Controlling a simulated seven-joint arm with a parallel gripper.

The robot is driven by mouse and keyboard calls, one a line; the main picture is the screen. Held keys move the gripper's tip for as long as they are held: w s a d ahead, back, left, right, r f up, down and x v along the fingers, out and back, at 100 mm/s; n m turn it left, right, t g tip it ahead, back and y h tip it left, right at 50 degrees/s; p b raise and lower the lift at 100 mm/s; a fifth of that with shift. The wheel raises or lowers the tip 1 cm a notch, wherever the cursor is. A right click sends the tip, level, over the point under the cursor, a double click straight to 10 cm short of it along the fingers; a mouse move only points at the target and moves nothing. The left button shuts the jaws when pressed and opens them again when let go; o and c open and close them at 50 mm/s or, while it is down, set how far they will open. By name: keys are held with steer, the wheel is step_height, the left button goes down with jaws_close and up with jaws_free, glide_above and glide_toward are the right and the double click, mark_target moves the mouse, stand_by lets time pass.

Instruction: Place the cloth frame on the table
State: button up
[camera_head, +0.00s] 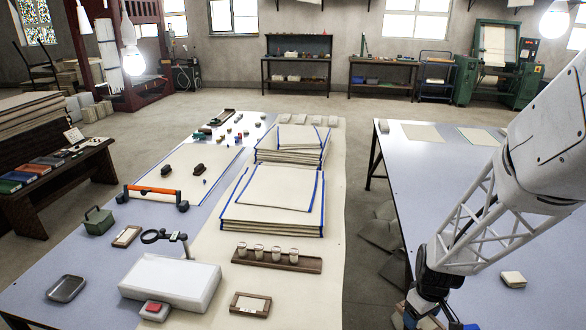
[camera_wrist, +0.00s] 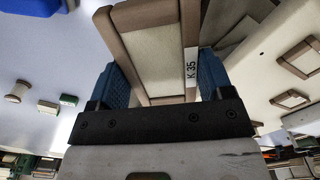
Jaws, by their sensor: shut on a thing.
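My gripper (camera_wrist: 163,80) has a blue pad on each side of a brown wooden cloth frame (camera_wrist: 152,50) and is shut on it. In the head view my gripper (camera_head: 428,316) hangs low at the bottom edge, by the left side of the right table (camera_head: 420,210), and the held frame is hardly visible there. Two similar frames lie on the left table (camera_head: 30,297): one at the front (camera_head: 250,304), one further left (camera_head: 127,236).
The left table also bears a white box (camera_head: 170,281), a rack of jars (camera_head: 277,257), a magnifier (camera_head: 165,238), a metal tray (camera_head: 66,288) and stacked blue-edged cloths (camera_head: 274,205). A small pale block (camera_head: 513,279) lies on the right table. A floor gap separates the tables.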

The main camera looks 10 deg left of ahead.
steer(key=s+a+n, duration=0.5)
steer(key=a+n, duration=0.1)
steer(key=a, duration=0.7)
steer(key=s+a+n, duration=0.5)
steer(key=a, duration=0.8)
steer(key=shift+w+d+f, duration=0.15)
steer(key=shift+f, duration=1.15)
steer(key=shift+w+d+f, duration=0.1)
steer(key=shift+d+f, duration=0.05)
steer(key=shift+f, duration=1.15)
glide_above(301, 314)
steer(key=shift+w+f, duration=0.1)
steer(key=shift+f, duration=0.65)
steer(key=shift+f, duration=1.7)
steer(key=shift+f, duration=0.15)
